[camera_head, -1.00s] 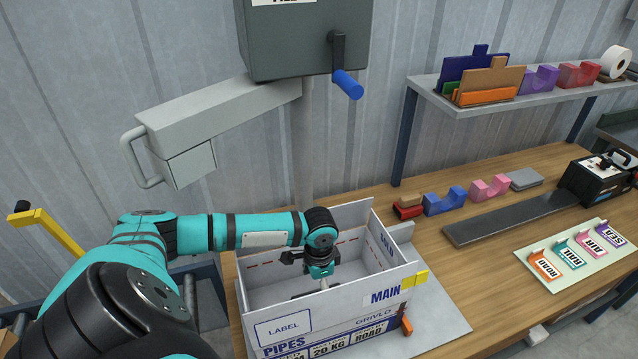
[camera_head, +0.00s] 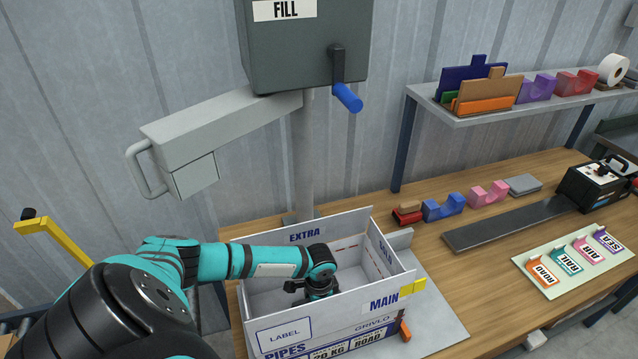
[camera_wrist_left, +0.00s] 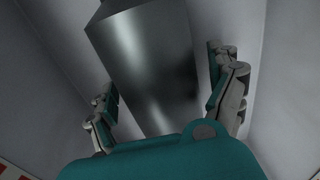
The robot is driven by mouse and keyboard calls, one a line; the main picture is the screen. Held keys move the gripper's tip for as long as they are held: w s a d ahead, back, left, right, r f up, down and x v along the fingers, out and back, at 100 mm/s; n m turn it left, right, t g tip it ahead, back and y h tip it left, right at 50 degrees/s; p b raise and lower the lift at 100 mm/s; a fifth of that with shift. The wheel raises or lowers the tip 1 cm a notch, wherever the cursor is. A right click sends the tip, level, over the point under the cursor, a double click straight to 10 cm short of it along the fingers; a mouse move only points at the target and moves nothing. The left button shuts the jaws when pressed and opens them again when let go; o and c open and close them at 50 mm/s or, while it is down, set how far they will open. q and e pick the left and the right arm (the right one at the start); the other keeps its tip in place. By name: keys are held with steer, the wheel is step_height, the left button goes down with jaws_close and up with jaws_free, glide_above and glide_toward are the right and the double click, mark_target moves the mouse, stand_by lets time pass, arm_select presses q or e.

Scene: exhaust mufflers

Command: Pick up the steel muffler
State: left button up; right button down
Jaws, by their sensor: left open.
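The steel muffler (camera_wrist_left: 150,65) is a smooth, shiny grey cylinder inside the white box, seen close up in the left wrist view. My left gripper (camera_wrist_left: 170,95) is open, with one finger on each side of the muffler. Whether the fingers touch it I cannot tell. In the head view my left gripper (camera_head: 318,292) reaches down into the open white box (camera_head: 290,235), and the box's front wall and my arm hide the muffler. My right gripper is not in view.
A grey machine with a blue-handled crank (camera_head: 347,97) and a label reading FILL stands behind the box. Coloured cradles (camera_head: 443,206) and a dark strip (camera_head: 510,222) lie to the right. A card (camera_head: 575,258) holds several coloured tags. A shelf (camera_head: 470,118) is above.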

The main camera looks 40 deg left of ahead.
arm_select(q)
steer(key=shift+f, duration=0.25)
stand_by(0.4)
steer(key=c, duration=1.7)
